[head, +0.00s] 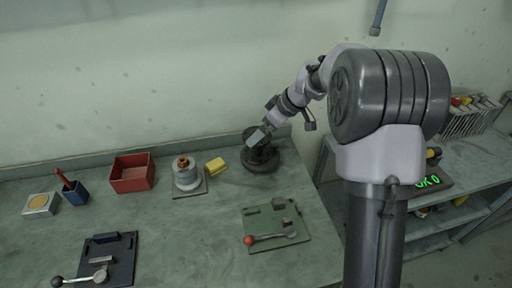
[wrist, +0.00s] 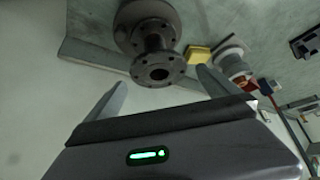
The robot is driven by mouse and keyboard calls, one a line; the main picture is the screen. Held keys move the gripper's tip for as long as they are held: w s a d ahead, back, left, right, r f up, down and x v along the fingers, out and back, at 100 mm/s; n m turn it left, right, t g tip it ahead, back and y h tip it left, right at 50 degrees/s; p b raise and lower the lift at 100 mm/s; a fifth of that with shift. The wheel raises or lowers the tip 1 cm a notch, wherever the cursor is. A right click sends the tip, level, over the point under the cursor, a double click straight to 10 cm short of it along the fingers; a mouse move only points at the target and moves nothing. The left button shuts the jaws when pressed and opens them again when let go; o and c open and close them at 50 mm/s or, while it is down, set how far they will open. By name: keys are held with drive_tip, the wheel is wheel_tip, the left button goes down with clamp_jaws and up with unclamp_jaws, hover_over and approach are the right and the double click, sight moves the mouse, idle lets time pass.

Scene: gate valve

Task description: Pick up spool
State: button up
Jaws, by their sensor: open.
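The spool (wrist: 158,70) looks like a dark grey flanged pipe piece with a round bore and bolt holes. In the wrist view it rises from a larger round dark base (wrist: 146,14). My gripper (wrist: 162,78) is open, with one finger to each side of the near flange in that view; I see no contact. In the head view the dark flanged piece (head: 262,163) stands at the back right of the bench, partly hidden by my gripper (head: 258,138), which is just above it.
A yellow block (head: 215,165), a white cylinder with an orange top (head: 186,179) and a red bin (head: 132,174) stand to the left. A green plate with a red-knobbed lever (head: 276,226) lies in front. The wall is close behind.

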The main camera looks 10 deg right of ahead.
drive_tip(key=b+x, duration=0.2)
drive_tip(key=x, duration=0.6)
drive_tip(key=shift+d, duration=0.15)
drive_tip(key=shift+r, duration=0.1)
drive_tip(key=shift+s, duration=0.1)
drive_tip(key=shift+c, duration=1.3)
drive_tip(key=c, duration=1.4)
drive_tip(key=shift+r, duration=0.1)
drive_tip(key=shift+c, duration=1.4)
